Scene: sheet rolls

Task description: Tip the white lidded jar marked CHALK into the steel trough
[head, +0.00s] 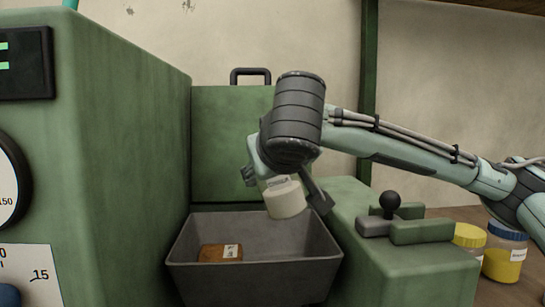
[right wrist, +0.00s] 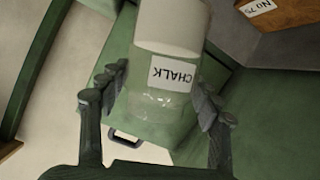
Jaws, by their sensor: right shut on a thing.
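The white jar (head: 285,199) is held in the air over the steel trough (head: 318,268), tilted with its white end pointing down. In the right wrist view the jar (right wrist: 172,72) shows its CHALK label upside down, white at the far end and clear nearer my palm. I cannot tell whether the white end is a lid or contents. My right gripper (head: 275,178) is shut on the jar; its fingers (right wrist: 160,98) press on both sides. A brown labelled block (head: 212,253) lies in the trough's left part. My left gripper is out of view.
A tall green cabinet (head: 125,150) with dials stands left of the trough. A green bench with a black-knobbed lever (head: 390,203) is to the right. Yellow-filled jars (head: 503,262) stand on the wooden surface at far right. A green panel with a black handle (head: 250,72) is behind.

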